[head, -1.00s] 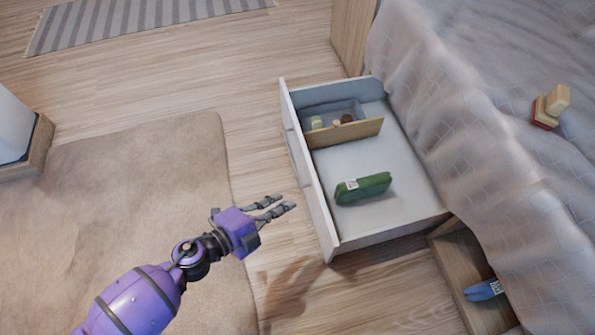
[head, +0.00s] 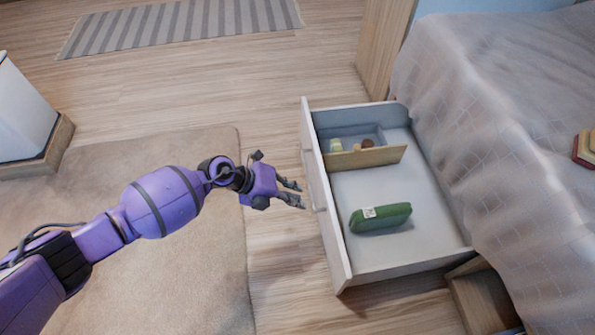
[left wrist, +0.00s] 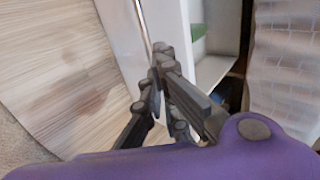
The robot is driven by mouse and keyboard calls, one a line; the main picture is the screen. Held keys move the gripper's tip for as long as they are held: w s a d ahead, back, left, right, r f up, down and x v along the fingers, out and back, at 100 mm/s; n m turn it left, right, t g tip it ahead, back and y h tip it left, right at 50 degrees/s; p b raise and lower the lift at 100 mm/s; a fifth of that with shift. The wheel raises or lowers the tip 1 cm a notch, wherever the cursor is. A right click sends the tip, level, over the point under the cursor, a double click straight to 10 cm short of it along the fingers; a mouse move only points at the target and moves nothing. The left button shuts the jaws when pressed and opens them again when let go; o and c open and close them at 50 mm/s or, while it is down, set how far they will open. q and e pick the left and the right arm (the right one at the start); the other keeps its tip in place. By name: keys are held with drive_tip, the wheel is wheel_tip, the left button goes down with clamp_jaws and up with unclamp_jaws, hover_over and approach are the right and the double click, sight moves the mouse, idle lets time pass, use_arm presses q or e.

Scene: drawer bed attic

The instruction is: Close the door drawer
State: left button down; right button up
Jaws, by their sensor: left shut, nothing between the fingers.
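The white drawer (head: 341,268) under the bed stands pulled out in the head view. Its front panel (head: 316,190) faces left, toward my left arm. Inside lie a green case (head: 381,217) and a wooden divider (head: 365,157) with small items behind it. My left gripper (head: 296,193) is shut and empty, just left of the drawer front near its middle. In the left wrist view the fingers (left wrist: 160,75) overlap the edge of the white drawer front (left wrist: 172,25); I cannot tell whether they touch it. My right gripper is not in view.
The bed (head: 480,110) with a draped grey cover stands right of the drawer. An open wooden compartment (head: 483,300) lies below at the right. A beige rug (head: 200,270) and bare wooden floor lie left of the drawer. A striped rug (head: 180,24) is at the back.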

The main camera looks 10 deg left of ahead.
sight(326, 198)
use_arm(q)
drive_tip(key=d, duration=0.1)
drive_tip(key=w+d+f+b, duration=0.1)
drive_tip(key=d, duration=0.3)
drive_tip(key=shift+w+d+f+b, duration=0.2)
drive_tip(key=shift+w+b, duration=0.05)
drive_tip(key=shift+b, duration=0.15)
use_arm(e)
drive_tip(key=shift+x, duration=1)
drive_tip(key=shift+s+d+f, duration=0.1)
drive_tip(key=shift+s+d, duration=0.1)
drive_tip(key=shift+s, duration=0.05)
use_arm(q)
drive_tip(key=shift+d, duration=0.15)
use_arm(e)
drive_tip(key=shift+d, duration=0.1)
